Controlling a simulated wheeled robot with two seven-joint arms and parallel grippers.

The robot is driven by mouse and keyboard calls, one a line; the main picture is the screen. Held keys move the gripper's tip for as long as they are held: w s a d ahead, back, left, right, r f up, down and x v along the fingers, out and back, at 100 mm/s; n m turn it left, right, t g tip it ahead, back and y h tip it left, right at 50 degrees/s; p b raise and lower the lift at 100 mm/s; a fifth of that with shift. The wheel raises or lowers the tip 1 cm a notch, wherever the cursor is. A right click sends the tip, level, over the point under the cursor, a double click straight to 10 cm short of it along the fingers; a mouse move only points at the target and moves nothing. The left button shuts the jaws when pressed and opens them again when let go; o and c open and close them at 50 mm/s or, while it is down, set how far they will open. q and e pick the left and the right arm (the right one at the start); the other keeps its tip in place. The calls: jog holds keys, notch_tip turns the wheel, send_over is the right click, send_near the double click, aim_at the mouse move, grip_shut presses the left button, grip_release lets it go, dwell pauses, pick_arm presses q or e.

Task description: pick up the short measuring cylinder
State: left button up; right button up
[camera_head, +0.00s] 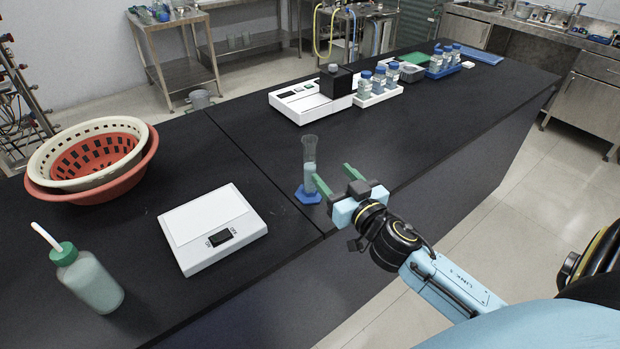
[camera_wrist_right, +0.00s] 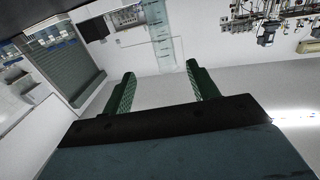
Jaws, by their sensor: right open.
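The short measuring cylinder (camera_head: 309,152) is clear, with pale content low down and a blue base (camera_head: 307,195). It stands upright on the black bench near its front edge. In the right wrist view the graduated cylinder (camera_wrist_right: 160,35) shows ahead, at the top of the picture, in line with the gap between the fingers. My right gripper (camera_head: 335,176) is open and empty, its green fingers spread and pointing at the cylinder from the right. The fingertips also show in the right wrist view (camera_wrist_right: 160,69). My left gripper is out of view.
A white scale (camera_head: 205,218) lies left of the cylinder. A squeeze bottle (camera_head: 92,284) and stacked baskets (camera_head: 140,168) are further left. A white device (camera_head: 300,103) and racks of blue-capped bottles (camera_head: 378,97) stand behind. The bench right of the cylinder is clear.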

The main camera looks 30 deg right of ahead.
aim_at(313, 155)
jog(key=w, duration=0.7)
jog(key=shift+d+p, duration=0.3)
jog(key=w, duration=0.4)
jog(key=shift+w+a+r+p, duration=0.2)
jog(key=shift+w+r+p, duration=0.05)
jog(key=shift+r+p, duration=0.15)
jog(key=shift+w+f, duration=0.1)
jog(key=shift+w, duration=0.35)
grip_shut()
